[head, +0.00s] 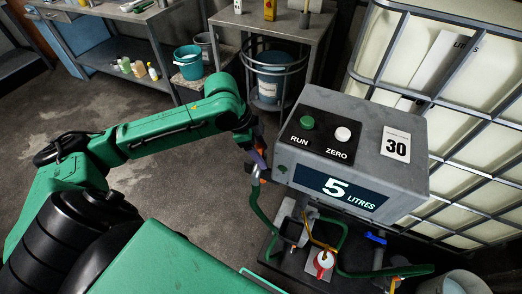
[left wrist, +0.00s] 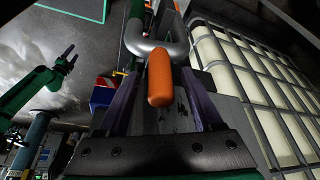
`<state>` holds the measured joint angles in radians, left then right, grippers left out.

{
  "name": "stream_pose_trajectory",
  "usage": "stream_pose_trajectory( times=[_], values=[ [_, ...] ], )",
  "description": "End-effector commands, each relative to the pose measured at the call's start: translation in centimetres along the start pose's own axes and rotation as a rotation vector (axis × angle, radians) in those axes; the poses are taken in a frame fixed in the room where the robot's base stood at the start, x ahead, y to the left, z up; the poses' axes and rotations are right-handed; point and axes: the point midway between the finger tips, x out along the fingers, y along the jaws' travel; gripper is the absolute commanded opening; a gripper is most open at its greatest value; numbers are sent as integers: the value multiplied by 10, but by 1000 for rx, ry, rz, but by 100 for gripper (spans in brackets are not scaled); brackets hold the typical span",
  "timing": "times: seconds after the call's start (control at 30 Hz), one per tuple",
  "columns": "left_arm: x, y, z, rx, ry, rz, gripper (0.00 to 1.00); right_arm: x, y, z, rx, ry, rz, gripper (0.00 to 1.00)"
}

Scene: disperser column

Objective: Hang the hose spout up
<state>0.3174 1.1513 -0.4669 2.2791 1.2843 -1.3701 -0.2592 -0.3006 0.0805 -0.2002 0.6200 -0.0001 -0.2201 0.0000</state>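The hose spout shows in the left wrist view as a bent silver pipe (left wrist: 155,50) with an orange grip (left wrist: 160,82) pointing back towards the camera. In the head view the left gripper (head: 260,168) is beside the left face of the grey dispenser box (head: 370,145). The green hose (head: 262,217) runs down from it. My right gripper (left wrist: 69,56) shows small at the left of the left wrist view, open and empty.
The box display reads 5 litres. Below it are a red-and-white item (head: 323,262) and hose loops. A caged white tank (head: 455,120) stands at the right. The floor left of the box is clear.

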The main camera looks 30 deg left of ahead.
Motion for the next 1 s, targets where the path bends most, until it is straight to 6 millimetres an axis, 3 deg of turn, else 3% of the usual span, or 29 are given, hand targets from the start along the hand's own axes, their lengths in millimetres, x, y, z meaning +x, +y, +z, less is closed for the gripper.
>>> stream_pose_trajectory(
  times=[0.17, 0.27, 0.7, 0.8, 1.0],
  values=[
    [-1, 0, 1, -1, -3, 2, 67, 0, 0, 0, 0, 0, 0, 67],
    [-11, -1, 1, -1, -3, -1, 67, 0, 0, 0, 0, 0, 0, 67],
    [-120, 0, 1, 0, -3, -6, 67, 6, 0, 0, 0, 0, 0, 67],
    [-137, -1, 1, -1, -2, -4, 67, 8, 0, 0, 0, 1, 0, 67],
    [-146, 1, 0, 1, -1, 1, 67, 8, 0, 0, 0, 1, 0, 67]
  ],
)
